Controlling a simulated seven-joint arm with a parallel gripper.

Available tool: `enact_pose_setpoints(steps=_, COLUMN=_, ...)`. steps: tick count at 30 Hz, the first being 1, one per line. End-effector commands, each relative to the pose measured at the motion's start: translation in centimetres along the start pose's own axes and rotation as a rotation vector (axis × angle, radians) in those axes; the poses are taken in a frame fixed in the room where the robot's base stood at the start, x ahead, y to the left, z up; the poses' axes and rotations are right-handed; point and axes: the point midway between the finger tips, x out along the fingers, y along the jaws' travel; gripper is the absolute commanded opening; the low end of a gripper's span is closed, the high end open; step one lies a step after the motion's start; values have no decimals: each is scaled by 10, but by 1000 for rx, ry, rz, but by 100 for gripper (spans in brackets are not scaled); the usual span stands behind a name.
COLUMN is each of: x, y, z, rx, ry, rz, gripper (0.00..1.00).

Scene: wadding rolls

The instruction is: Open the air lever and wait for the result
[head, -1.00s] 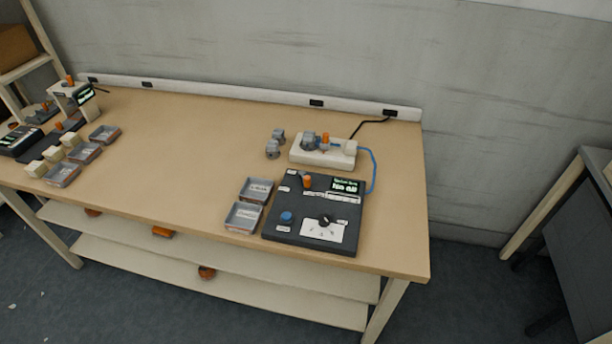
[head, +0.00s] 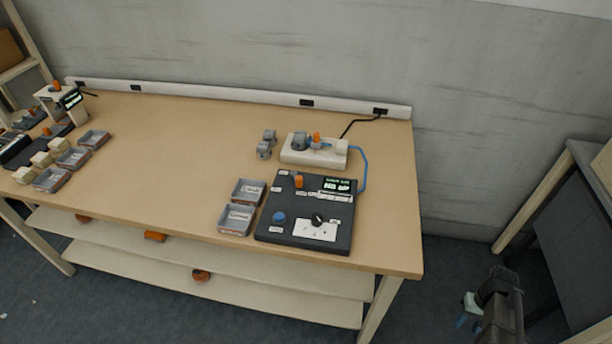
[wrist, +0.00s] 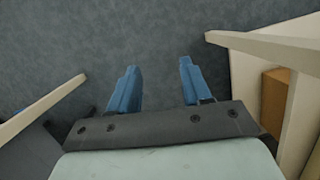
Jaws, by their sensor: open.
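A dark control panel (head: 272,215) lies on the right part of the workbench in the head view. An orange-tipped lever (head: 298,181) stands at its upper left, beside a small lit display (head: 340,186) whose text is too small to read surely.
Two labelled grey trays (head: 235,220) sit left of the panel. More devices, pale blocks and trays (head: 74,158) are at the bench's left. The middle of the bench (head: 165,160) is clear. A dark cabinet (head: 580,220) stands at right.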

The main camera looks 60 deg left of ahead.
Motion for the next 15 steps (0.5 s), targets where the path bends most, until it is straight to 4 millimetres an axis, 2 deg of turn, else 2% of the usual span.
enact_pose_setpoints(steps=1, x=-17, y=-7, z=-18, rx=-31, ry=18, rz=10, gripper=48)
enact_pose_setpoints(steps=3, x=-40, y=-18, z=-36, rx=-71, ry=39, rz=22, gripper=48)
enact_pose_setpoints(steps=8, x=-93, y=-48, z=-73, rx=-166, ry=84, rz=48, gripper=48)
enact_pose_setpoints(steps=15, x=-178, y=-103, z=-117, rx=-308, ry=151, rz=85, gripper=48)
